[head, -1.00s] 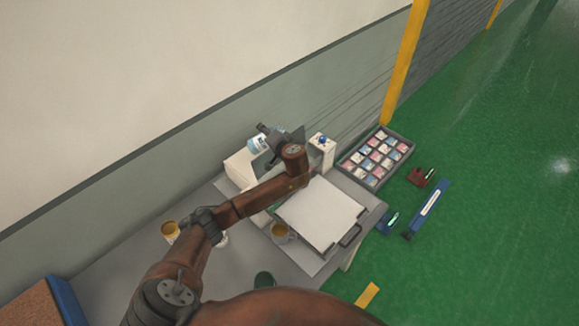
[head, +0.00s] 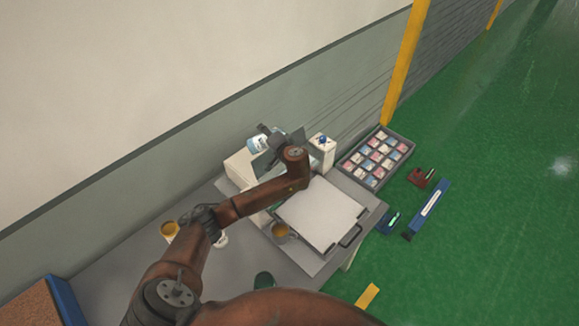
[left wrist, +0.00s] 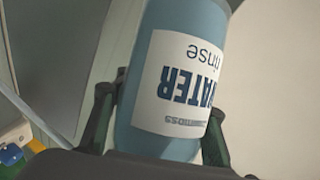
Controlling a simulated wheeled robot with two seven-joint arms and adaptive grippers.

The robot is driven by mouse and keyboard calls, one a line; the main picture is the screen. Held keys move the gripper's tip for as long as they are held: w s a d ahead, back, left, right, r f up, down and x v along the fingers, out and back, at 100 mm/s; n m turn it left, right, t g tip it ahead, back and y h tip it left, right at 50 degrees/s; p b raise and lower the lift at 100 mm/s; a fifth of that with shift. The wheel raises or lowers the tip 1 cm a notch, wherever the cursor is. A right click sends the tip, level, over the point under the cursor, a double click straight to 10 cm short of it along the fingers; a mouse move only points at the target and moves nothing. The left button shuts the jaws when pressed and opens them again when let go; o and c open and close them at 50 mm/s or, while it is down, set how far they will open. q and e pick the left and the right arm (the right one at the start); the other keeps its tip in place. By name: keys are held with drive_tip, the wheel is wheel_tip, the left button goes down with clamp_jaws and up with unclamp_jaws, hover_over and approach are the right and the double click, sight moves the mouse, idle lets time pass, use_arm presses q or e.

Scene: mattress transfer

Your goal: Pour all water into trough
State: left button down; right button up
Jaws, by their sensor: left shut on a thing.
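A water bottle (head: 257,144) with pale blue contents and a white label is held above the back of the bench, near the wall. In the left wrist view the bottle (left wrist: 185,90) fills the middle and its "WATER rinse" lettering reads upside down. My left gripper (left wrist: 160,125) is shut around it, with one dark finger on each side. In the head view this gripper (head: 265,137) is small and partly hidden by the wrist. I cannot make out the trough; my left arm covers part of the bench below. My right gripper is not in view.
A white box with a blue knob (head: 322,150) stands right of my wrist. A pale flat board (head: 318,212) lies on the bench (head: 115,285). Yellow-topped cups (head: 169,229) and a dark green cup (head: 264,280) stand nearby. A compartment tray (head: 348,166) lies at right.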

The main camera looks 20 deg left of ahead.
use_arm(q)
drive_tip(key=shift+a+f+m+b, duration=0.1)
drive_tip(key=shift+f+m+b, duration=0.2)
drive_tip(key=shift+m, duration=0.1)
idle(0.9)
drive_tip(key=shift+w+d+r+m+y+p, duration=0.25)
drive_tip(key=shift+d+r+m+y+p, duration=0.2)
drive_tip(key=shift+r+m+y, duration=0.25)
idle(1.8)
drive_tip(key=shift+w+d+f+m+y, duration=0.1)
drive_tip(key=shift+f+m+y, duration=0.15)
drive_tip(key=shift+m, duration=0.3)
drive_tip(key=shift+f+m+y, duration=0.1)
drive_tip(key=shift+m+y, duration=0.25)
drive_tip(key=shift+m, duration=0.2)
idle(3.1)
